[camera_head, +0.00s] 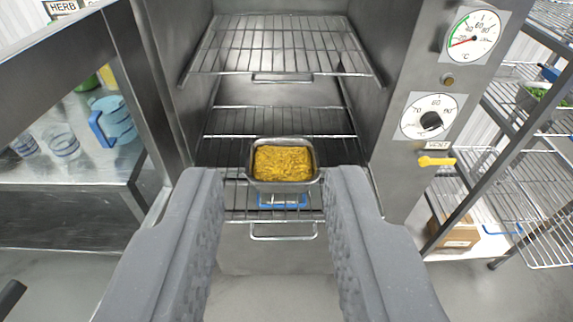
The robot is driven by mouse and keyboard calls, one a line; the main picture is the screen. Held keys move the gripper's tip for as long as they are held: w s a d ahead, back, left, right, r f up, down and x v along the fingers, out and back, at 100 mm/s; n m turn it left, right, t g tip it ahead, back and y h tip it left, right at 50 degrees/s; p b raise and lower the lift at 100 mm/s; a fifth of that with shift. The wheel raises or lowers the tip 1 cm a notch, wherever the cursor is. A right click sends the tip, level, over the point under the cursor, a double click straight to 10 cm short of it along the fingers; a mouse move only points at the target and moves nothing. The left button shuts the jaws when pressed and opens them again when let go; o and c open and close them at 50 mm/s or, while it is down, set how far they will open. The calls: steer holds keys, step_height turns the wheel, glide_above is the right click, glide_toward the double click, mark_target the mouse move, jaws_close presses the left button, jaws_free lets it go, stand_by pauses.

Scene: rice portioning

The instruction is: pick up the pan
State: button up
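The pan (281,186) is a small metal pan filled with yellow rice (283,163). It sits on a wire rack inside an open steel cabinet, near the front of the rack. A blue piece (282,201) shows just below the pan's front. My gripper (274,180) is open, with its two grey fingers spread wide at the left and right of the picture. The pan shows between the fingertips and appears beyond them. I see no contact between the fingers and the pan.
An empty wire shelf (278,47) is above the pan. Gauges and a yellow vent lever (436,161) are on the right cabinet wall. A steel shelf at left holds a blue jug (113,121) and glasses. Wire racks (540,190) and a cardboard box (457,233) stand at right.

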steer(key=w+f+n+h, duration=0.1)
steer(key=w+f+n, duration=0.3)
steer(key=w+f, duration=0.75)
steer(key=n+t+y+p, duration=0.1)
steer(key=n+t+y, duration=0.15)
steer(key=n, duration=1.15)
glide_toward(288, 182)
steer(key=shift+h, duration=0.45)
steer(key=shift+w+a+f+b, duration=0.15)
steer(key=shift+w+b, duration=0.15)
steer(key=shift+w, duration=1.55)
steer(key=shift+w+a+f+b, duration=0.15)
steer(key=shift+w+b, duration=0.1)
steer(key=shift+w, duration=1.65)
steer(key=shift+r, duration=0.1)
jaws_close()
steer(key=shift+s, duration=0.1)
